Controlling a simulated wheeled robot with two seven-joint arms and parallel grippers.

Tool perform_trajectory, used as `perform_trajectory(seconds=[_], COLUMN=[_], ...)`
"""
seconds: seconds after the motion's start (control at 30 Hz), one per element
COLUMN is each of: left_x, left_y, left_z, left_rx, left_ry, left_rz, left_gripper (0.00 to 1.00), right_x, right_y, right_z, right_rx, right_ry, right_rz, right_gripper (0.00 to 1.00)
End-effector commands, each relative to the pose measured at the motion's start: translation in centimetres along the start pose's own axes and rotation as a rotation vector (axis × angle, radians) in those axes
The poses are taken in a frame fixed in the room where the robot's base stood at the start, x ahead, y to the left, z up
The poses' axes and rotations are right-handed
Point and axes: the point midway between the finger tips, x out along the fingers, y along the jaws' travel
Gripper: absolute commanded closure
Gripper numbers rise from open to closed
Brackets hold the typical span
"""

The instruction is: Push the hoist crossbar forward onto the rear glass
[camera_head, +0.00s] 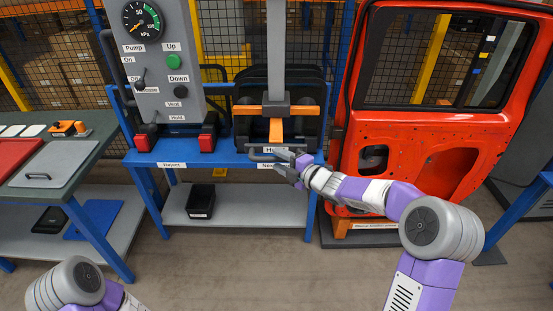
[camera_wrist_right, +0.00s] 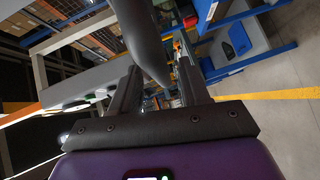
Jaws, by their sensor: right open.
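The hoist crossbar (camera_head: 248,110) is an orange horizontal bar on a grey block, at the foot of a grey vertical mast (camera_head: 281,40). A grey handle bar (camera_head: 262,155) sits low in front of it, beside a partly hidden label. Dark glass (camera_head: 309,82) stands upright behind the crossbar in the rack; contact between them cannot be told. My right gripper (camera_head: 288,163) is open, at the right end of the handle bar. In the right wrist view a grey bar (camera_wrist_right: 143,40) passes between the open fingers (camera_wrist_right: 160,95). My left gripper is out of view.
A grey control box (camera_head: 165,60) with gauge and buttons stands left of the hoist on a blue bench (camera_head: 220,152). A red door (camera_head: 430,135) with a window stands close on the right. A side table (camera_head: 50,165) is at left. The floor in front is clear.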

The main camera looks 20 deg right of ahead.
Motion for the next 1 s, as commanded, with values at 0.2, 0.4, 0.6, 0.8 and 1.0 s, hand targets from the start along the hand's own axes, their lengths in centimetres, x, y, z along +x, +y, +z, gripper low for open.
perform_trajectory(seconds=[0.2,0.4,0.6,0.8,1.0], left_x=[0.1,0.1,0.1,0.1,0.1], left_y=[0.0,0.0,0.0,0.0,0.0], left_z=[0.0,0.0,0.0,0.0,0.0], left_rx=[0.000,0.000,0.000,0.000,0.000], left_ry=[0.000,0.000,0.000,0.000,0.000], left_rz=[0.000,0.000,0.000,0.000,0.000], left_gripper=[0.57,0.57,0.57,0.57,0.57], right_x=[1.9,2.0,2.0,2.0,2.0], right_y=[0.0,0.0,0.0,0.0,0.0], right_z=[0.0,0.0,0.0,0.0,0.1], right_rx=[0.002,0.002,0.003,0.003,0.003], right_ry=[-0.001,-0.002,-0.001,-0.001,-0.002], right_rz=[-0.001,-0.001,-0.001,-0.001,-0.001], right_gripper=[0.54,0.54,0.74,1.00,1.00])
